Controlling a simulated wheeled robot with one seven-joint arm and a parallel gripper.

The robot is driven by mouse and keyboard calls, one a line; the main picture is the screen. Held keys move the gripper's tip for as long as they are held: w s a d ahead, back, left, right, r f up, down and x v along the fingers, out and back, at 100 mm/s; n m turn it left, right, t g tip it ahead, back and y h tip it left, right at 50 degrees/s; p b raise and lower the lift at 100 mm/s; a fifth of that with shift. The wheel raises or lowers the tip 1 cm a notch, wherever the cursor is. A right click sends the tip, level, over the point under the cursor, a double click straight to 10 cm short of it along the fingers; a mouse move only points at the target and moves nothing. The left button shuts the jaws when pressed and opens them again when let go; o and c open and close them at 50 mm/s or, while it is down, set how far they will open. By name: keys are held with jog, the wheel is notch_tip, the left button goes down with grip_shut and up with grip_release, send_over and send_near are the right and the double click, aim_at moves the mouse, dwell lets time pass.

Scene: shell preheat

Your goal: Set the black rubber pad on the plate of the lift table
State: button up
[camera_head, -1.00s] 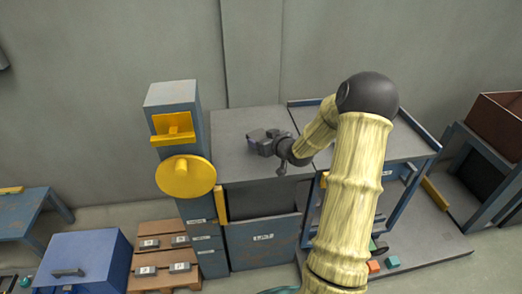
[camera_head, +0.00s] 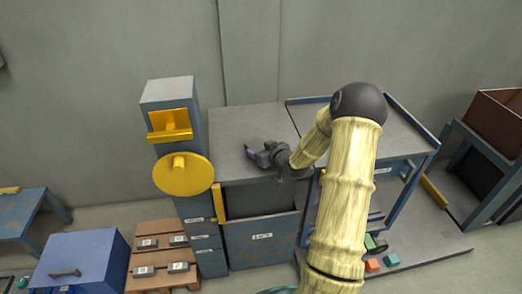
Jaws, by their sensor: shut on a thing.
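My gripper (camera_head: 258,152) is at the end of my arm, over the grey top of the cabinet in the middle of the view. It is shut on a small dark thing at its fingers. This fits the black rubber pad, but its outline blends with the dark fingers. I cannot tell how high above the top it is. A blue-framed table with a grey plate (camera_head: 392,128) stands to the right, partly behind my arm. I cannot tell for sure that it is the lift table.
A blue tower (camera_head: 167,90) with a yellow disc (camera_head: 183,174) stands left of the grey-topped cabinet (camera_head: 228,130). A pallet (camera_head: 152,236) with several small blocks and a blue box (camera_head: 85,260) are at lower left. A brown bin (camera_head: 495,122) is at far right.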

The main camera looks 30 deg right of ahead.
jog(key=shift+f, duration=0.2)
jog(key=o, duration=1)
jog(key=shift+r, duration=0.1)
jog(key=shift+o, duration=0.2)
jog(key=shift+r, duration=0.2)
jog(key=p+v, duration=0.1)
jog(key=v, duration=1.1)
jog(key=shift+f, duration=0.1)
